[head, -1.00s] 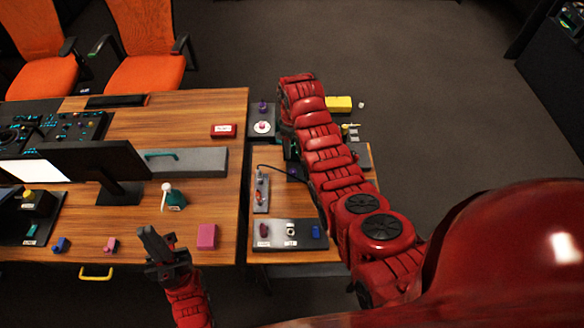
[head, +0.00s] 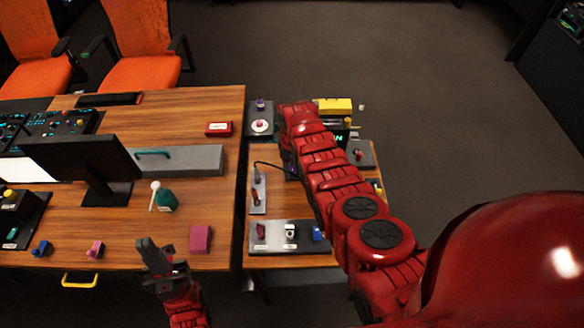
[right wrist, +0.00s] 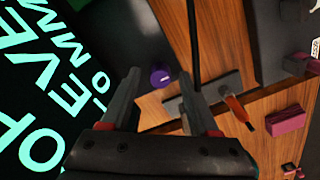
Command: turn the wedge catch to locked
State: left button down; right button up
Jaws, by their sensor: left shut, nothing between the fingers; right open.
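No catch is clearly labelled, so I cannot tell for sure which part is the wedge catch. An orange-red lever (right wrist: 237,107) lies on a narrow grey plate (right wrist: 216,90) in the right wrist view. The plate also shows in the head view (head: 259,205), on the small right table. My right gripper (right wrist: 159,74) is open and empty, its fingers pointing toward the plate and a purple knob (right wrist: 160,77), apart from the lever. In the head view it is hidden by my arm. My left gripper (head: 147,243) is shut and empty over the big desk's front edge.
A grey panel (head: 272,247) with several knobs sits at the small table's front. A dark sign with glowing letters (right wrist: 50,90) stands close to my right gripper. A cable (head: 268,164) runs beside the plate. A pink block (head: 200,239) lies on the desk.

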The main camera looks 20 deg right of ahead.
grip_shut()
dwell(0.4)
jog(key=m+b, duration=0.1)
jog(key=m, duration=0.1)
jog(key=m+b, duration=0.1)
jog(key=shift+s+f+m, duration=0.1)
jog(key=shift+f+m, duration=0.2)
jog(key=shift+m, duration=0.1)
jog(key=m+b, duration=0.4)
jog(key=m, duration=0.1)
jog(key=shift+m, duration=0.3)
jog(key=m+b, duration=0.3)
jog(key=m, duration=0.2)
jog(key=shift+d+r+m+b, duration=0.15)
jog(key=shift+m+b, duration=0.75)
jog(key=shift+m, duration=0.8)
